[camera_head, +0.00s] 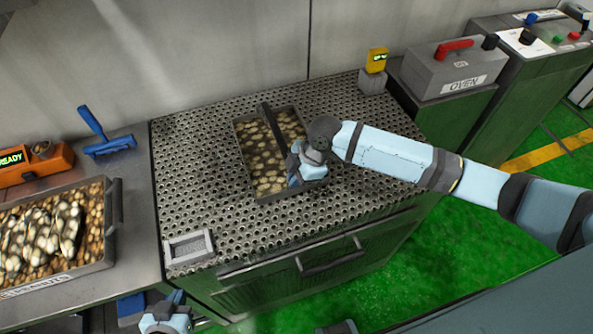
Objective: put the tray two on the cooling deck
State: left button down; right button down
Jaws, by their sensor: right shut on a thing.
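A dark rectangular tray (242,158) filled with brown nuts is at the middle of the perforated metal cooling deck (210,205). It looks level and on or very close to the surface; I cannot tell whether it touches. A dark bar handle (267,118) rises across it. My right gripper (298,160) is at the near end of this handle, shut on the tray, and hides part of its right side. No number on the tray is readable. My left gripper (168,308) is low at the bottom edge, away from the tray, with its fingers unclear.
A tray labelled PEANUTS (108,255) stands on the left counter with a blue scraper (105,140) and an orange READY unit (40,165). A small grey frame (188,247) sits at the deck's front left corner. A yellow-topped device (375,65) and the oven (455,70) are behind right.

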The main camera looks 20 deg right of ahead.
jog(key=c, duration=1.3)
grip_release()
jog(key=shift+o, duration=0.2)
jog(key=shift+r, duration=0.1)
jog(key=shift+d+r, duration=0.15)
jog(key=shift+r, duration=0.05)
jog(key=v, duration=1.1)
jog(key=shift+r+b, duration=0.25)
jog(key=shift+b, duration=0.2)
